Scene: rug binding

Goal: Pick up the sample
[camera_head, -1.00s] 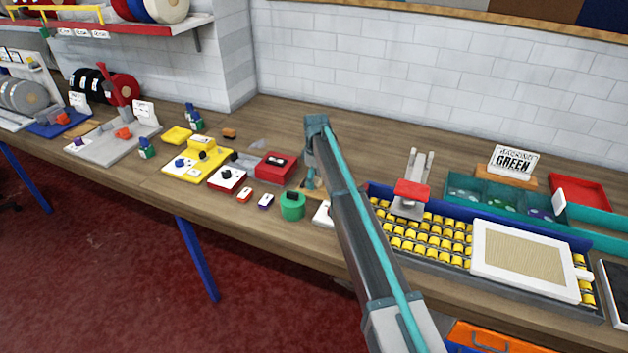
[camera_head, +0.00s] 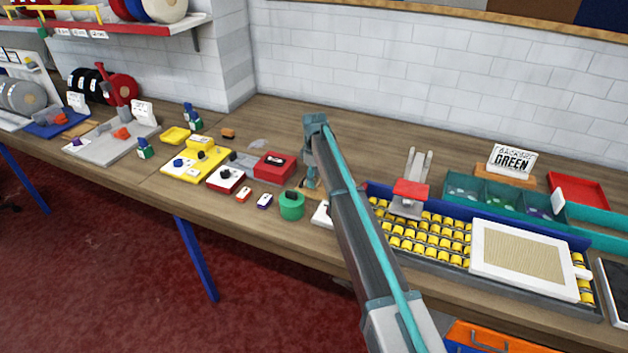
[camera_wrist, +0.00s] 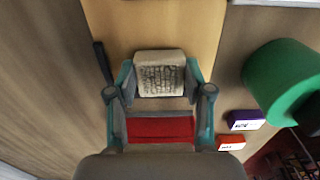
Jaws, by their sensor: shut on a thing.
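My gripper (camera_wrist: 160,100) shows in the wrist view, its two teal-and-grey fingers on either side of a pale beige sample (camera_wrist: 160,72). The gripper is shut on the sample, which has a dark, textured pattern on its face. Below the sample, between the fingers, is a red strip (camera_wrist: 160,130); I cannot tell whether it belongs to the sample. A light tan board (camera_wrist: 158,22) lies behind the sample. In the head view my arm hides most of the gripper, and the sample cannot be made out there.
A green round container (camera_head: 291,206) stands left of my arm, near a red box (camera_head: 275,166) and yellow devices (camera_head: 198,160). To the right are a roller bed with yellow rollers (camera_head: 428,240), a white-framed panel (camera_head: 525,258) and teal bins (camera_head: 500,200).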

